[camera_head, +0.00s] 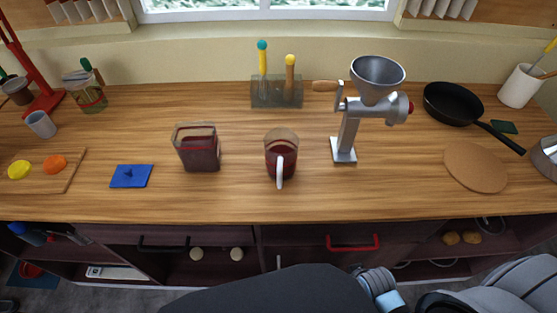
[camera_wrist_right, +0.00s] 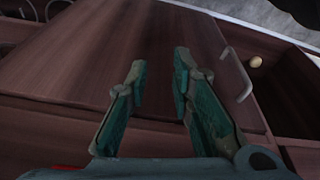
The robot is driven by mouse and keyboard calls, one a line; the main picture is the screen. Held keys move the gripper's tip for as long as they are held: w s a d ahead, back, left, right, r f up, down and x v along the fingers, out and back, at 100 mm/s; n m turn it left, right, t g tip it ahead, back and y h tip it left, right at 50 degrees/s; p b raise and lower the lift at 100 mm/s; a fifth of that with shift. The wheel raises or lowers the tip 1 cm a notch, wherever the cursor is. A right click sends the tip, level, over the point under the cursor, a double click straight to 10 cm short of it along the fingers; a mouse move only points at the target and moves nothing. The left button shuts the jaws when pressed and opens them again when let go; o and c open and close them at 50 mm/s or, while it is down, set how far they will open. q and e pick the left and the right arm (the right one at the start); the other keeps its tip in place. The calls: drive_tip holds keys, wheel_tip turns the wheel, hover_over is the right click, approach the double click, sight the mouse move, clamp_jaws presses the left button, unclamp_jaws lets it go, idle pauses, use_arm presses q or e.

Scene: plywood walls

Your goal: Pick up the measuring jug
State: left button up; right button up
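The measuring jug (camera_head: 281,158) looks like a clear-walled vessel with dark red contents and a white handle facing the front. It stands upright on the wooden counter (camera_head: 235,203), near the middle. My right gripper (camera_wrist_right: 160,68) is open in the right wrist view, with nothing between its green fingers. Dark reddish-brown cabinet fronts lie beyond the fingers, and the jug is not in that view. In the head view, parts of my arm show at the bottom, below the counter's front edge. My left gripper is not in view.
A square glass container (camera_head: 198,150) with dark red contents stands left of the jug, and a metal grinder (camera_head: 347,138) right of it. A holder (camera_head: 276,95) with utensils is behind. A blue item (camera_head: 131,176), a round board (camera_head: 475,167) and a black pan (camera_head: 453,103) lie farther out.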

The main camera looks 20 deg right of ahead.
wheel_tip(320, 180, up, 12)
drive_tip(key=w+a+t, duration=0.1)
drive_tip(key=w+a, duration=0.1)
drive_tip(key=a, duration=0.1)
drive_tip(key=m+t+y, duration=0.3)
drive_tip(key=m+y, duration=0.9)
drive_tip(key=m, duration=1.1)
approach(279, 185)
drive_tip(key=x, duration=0.6)
drive_tip(key=r+x, duration=0.1)
drive_tip(key=x, duration=0.2)
drive_tip(key=shift+w+a+b, duration=0.35)
drive_tip(key=shift+w+b, duration=0.05)
drive_tip(key=shift+w, duration=0.2)
clamp_jaws()
